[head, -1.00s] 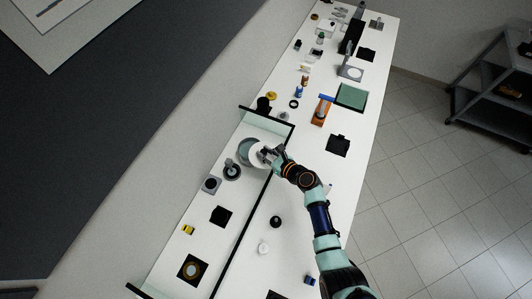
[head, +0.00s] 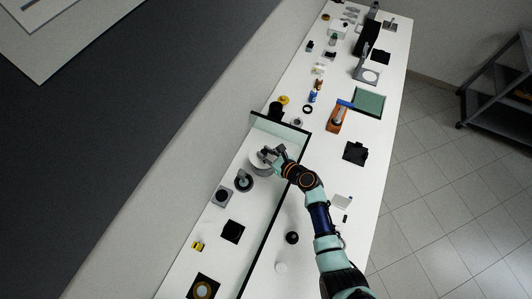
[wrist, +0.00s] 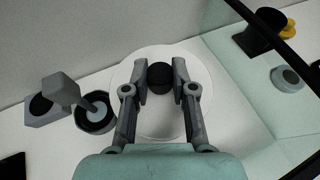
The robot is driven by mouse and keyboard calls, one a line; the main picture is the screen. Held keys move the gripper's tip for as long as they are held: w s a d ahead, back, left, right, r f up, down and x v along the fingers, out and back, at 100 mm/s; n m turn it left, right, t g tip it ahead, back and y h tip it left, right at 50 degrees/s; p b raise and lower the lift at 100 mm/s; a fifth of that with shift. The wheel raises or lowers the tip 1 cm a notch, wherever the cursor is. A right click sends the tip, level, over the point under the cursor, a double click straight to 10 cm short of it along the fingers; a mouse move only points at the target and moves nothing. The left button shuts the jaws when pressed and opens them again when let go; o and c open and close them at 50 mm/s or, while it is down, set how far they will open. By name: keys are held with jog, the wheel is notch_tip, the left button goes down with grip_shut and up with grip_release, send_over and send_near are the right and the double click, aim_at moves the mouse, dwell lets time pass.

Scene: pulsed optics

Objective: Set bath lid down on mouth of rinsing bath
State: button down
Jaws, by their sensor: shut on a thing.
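The bath lid (wrist: 160,115) is a round white disc with a black knob (wrist: 160,76) at its middle. My gripper (wrist: 161,70) is shut on the knob, one finger on each side. In the head view the lid (head: 257,160) and my gripper (head: 270,154) are above the rinsing bath (head: 264,173), a round grey vessel. The lid hides nearly all of the bath's mouth. I cannot tell whether the lid touches the rim or hangs just above it.
A clear panel with a black edge (head: 280,121) stands just behind the bath, and a dark-edged panel runs along its right.

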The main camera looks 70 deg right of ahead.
jog(key=shift+f, duration=0.2)
dwell(0.3)
jog(key=shift+f, duration=0.4)
jog(key=shift+f+b, duration=0.35)
jog(key=shift+b, duration=0.15)
jog(key=c, duration=0.9)
grip_release()
jog(key=shift+o, duration=0.2)
notch_tip(320, 180, up, 10)
